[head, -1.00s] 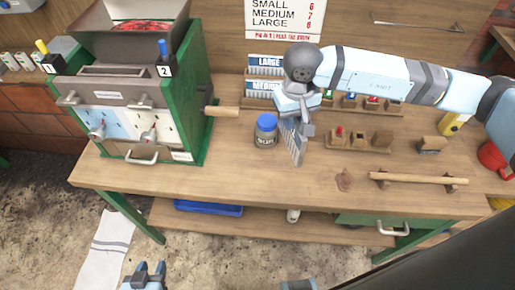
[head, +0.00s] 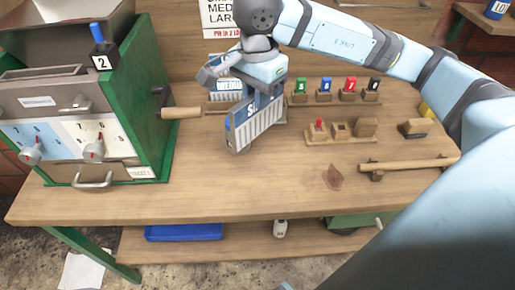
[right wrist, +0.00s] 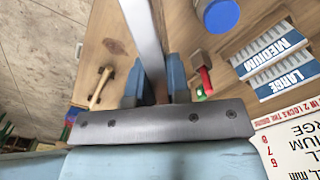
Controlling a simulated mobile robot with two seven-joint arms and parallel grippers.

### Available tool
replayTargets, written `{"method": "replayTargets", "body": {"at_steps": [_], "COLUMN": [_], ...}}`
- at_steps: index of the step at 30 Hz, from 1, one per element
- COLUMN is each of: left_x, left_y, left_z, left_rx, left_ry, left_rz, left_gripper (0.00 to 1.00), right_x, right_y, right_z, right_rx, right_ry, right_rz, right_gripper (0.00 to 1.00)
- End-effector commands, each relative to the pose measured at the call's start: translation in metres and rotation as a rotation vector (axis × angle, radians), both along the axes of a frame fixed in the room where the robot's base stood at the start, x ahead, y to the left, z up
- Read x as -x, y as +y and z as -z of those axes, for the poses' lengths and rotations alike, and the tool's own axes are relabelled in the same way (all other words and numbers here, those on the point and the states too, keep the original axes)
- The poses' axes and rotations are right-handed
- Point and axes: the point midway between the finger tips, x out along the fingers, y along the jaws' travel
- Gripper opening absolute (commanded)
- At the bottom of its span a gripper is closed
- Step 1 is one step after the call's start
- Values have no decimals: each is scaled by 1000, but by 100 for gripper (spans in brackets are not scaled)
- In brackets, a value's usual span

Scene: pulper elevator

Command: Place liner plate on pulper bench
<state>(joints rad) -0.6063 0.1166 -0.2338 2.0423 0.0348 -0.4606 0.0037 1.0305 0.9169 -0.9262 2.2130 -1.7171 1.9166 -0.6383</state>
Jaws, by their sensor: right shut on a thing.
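My right gripper (head: 262,90) is shut on the liner plate (head: 258,122), a ribbed grey plate with a blue label reading partly "S", held tilted over the wooden pulper bench (head: 205,190). I cannot tell whether its lower corner touches the bench. In the right wrist view the plate (right wrist: 143,35) shows edge-on between the fingers of the right gripper (right wrist: 155,82). Behind it in the head view, another blue-labelled plate (head: 228,88) stands in the rack; the wrist view shows the MEDIUM plate (right wrist: 272,52) and LARGE plate (right wrist: 287,82). My left gripper is not in view.
The green-framed pulper (head: 155,110) stands on the left, its wooden handle (head: 182,113) sticking out rightward. A blue-lidded jar (right wrist: 218,14) shows in the wrist view. Coloured plugs, wooden blocks and a wooden bar (head: 410,163) occupy the right. The bench's front middle is clear.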

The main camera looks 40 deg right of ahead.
Motion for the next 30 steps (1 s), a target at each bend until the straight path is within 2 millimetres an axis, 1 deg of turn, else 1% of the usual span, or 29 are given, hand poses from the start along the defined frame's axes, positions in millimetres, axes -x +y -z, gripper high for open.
{"method": "replayTargets", "body": {"at_steps": [1, 6, 9, 12, 15, 20, 27, 30], "left_x": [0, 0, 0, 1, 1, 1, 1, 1], "left_y": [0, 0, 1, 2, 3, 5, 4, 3], "left_z": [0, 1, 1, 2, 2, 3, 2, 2], "left_rx": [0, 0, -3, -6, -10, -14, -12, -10], "left_ry": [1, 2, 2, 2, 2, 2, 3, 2], "left_rz": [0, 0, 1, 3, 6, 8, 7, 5], "left_gripper": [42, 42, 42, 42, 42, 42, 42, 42], "right_x": [1, 1, 1, 1, 0, 0, 0, 0], "right_y": [0, 0, 0, 0, 0, 0, 0, 0], "right_z": [16, 61, 85, 102, 111, 122, 155, 158], "right_rx": [1, 0, 0, -1, 0, -2, -1, -1], "right_ry": [6, 5, 4, 2, 0, 0, 1, -2], "right_rz": [0, 0, 0, -2, -1, -1, -2, -3], "right_gripper": [0, 0, 0, 0, 0, 0, 0, 0]}}
